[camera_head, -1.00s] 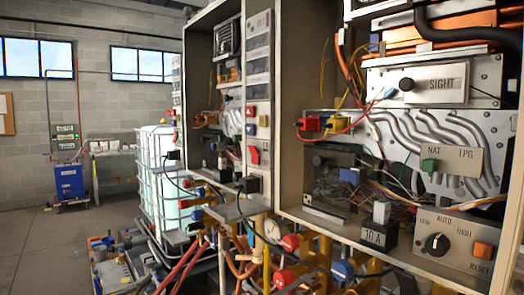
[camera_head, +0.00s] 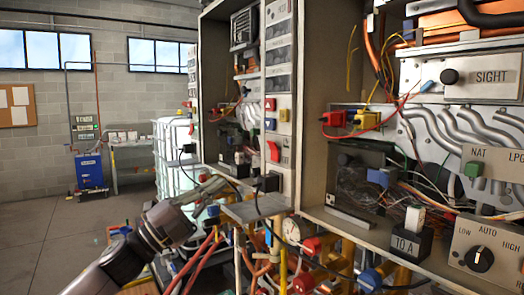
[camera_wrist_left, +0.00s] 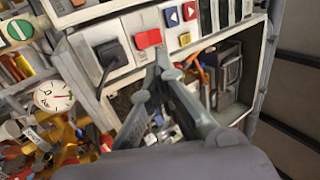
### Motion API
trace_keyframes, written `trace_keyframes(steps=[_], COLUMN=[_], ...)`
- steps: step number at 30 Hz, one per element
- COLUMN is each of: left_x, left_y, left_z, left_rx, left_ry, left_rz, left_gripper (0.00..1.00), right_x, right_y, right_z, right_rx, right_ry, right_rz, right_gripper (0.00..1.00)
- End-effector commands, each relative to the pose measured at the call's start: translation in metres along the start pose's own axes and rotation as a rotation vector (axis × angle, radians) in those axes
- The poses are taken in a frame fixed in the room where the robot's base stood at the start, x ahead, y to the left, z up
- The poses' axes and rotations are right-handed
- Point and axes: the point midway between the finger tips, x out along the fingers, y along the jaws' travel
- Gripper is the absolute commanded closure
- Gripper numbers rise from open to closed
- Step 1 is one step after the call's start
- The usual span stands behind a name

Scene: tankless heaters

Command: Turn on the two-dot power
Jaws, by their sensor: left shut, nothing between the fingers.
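My left gripper (camera_head: 212,188) reaches in from the lower left of the head view, toward the switch panel of the middle open cabinet. In the left wrist view its fingers (camera_wrist_left: 163,66) are shut and empty, with the tips just below a red rocker switch (camera_wrist_left: 148,39); I cannot tell whether they touch it. This red switch (camera_head: 273,151) also shows in the head view, above a black plug (camera_head: 267,183). The plug (camera_wrist_left: 111,54) is left of the switch in the wrist view. No two-dot mark is legible. My right gripper is not in view.
A gauge (camera_head: 291,230), pipes and red valve handles crowd the space below. A black cable (camera_head: 225,180) hangs near my left gripper. Floor (camera_head: 40,220) at left is clear.

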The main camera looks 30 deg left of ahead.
Motion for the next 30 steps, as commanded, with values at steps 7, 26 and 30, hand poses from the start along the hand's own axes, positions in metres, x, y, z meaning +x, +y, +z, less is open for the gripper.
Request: trace_keyframes(steps=[7,26,30], left_x=[0.023,0.113,0.129], left_y=[-0.004,-0.006,-0.005], left_z=[0.000,0.001,0.001], left_rx=[0.000,-0.001,-0.001], left_ry=[0.001,-0.002,-0.002], left_rz=[-0.003,-0.003,-0.002], left_gripper=[1.00,1.00,1.00], right_x=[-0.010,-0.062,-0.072], right_y=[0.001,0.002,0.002], right_z=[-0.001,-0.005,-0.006], right_rx=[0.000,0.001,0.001], right_ry=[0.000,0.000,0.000], right_rz=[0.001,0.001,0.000], right_gripper=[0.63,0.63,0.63])
